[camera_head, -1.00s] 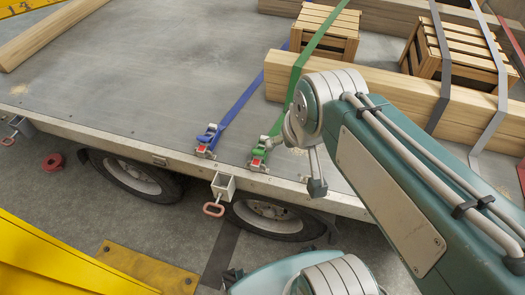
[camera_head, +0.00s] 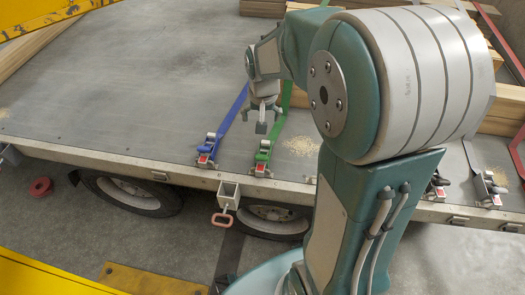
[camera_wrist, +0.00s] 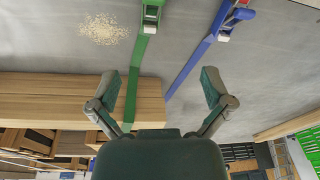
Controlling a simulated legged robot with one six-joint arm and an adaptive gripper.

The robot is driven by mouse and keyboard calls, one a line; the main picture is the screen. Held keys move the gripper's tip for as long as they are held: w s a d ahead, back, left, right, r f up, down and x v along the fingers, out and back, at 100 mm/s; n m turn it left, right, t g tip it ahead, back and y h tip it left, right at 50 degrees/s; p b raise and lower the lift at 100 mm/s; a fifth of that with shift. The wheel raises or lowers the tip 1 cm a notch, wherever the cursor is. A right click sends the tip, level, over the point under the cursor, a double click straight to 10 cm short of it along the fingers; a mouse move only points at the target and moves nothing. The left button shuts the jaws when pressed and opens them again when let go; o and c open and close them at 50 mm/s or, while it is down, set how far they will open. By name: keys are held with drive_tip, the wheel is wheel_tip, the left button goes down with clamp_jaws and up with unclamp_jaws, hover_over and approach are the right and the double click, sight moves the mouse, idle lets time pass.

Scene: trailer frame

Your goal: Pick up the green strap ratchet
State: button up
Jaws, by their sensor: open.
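The green strap ratchet (camera_head: 263,156) sits at the near edge of the trailer deck, with its green strap running back across the deck. In the wrist view the ratchet (camera_wrist: 150,14) is at the top, left of centre. My gripper (camera_head: 262,126) points down over the deck, just behind the ratchet in the head view, and appears above it. In the wrist view the fingers (camera_wrist: 157,74) are spread, with nothing held. The green strap (camera_wrist: 132,95) passes between them in the picture, nearer the left finger. I cannot tell the exact height gap.
A blue strap ratchet (camera_head: 207,149) sits close to the left of the green one; it also shows in the wrist view (camera_wrist: 237,15). Sawdust (camera_head: 301,146) lies to the right. Wooden beams (camera_wrist: 60,97) lie across the deck. The deck's left side is clear.

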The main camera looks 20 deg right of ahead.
wheel_tip(320, 180, down, 4)
drive_tip(key=w+d, duration=0.2)
drive_tip(key=m+g, duration=0.2)
approach(263, 147)
drive_tip(key=s, duration=0.3)
drive_tip(key=f, duration=0.2)
drive_tip(key=a+f, duration=0.1)
drive_tip(key=f, duration=0.1)
drive_tip(key=shift+f, duration=0.3)
drive_tip(key=shift+a+f, duration=0.1)
drive_tip(key=shift+f, duration=0.5)
drive_tip(key=f, duration=0.4)
drive_tip(key=shift+d+f, duration=0.3)
drive_tip(key=shift+f, duration=0.05)
drive_tip(key=shift+a, duration=0.1)
drive_tip(key=shift+a, duration=0.1)
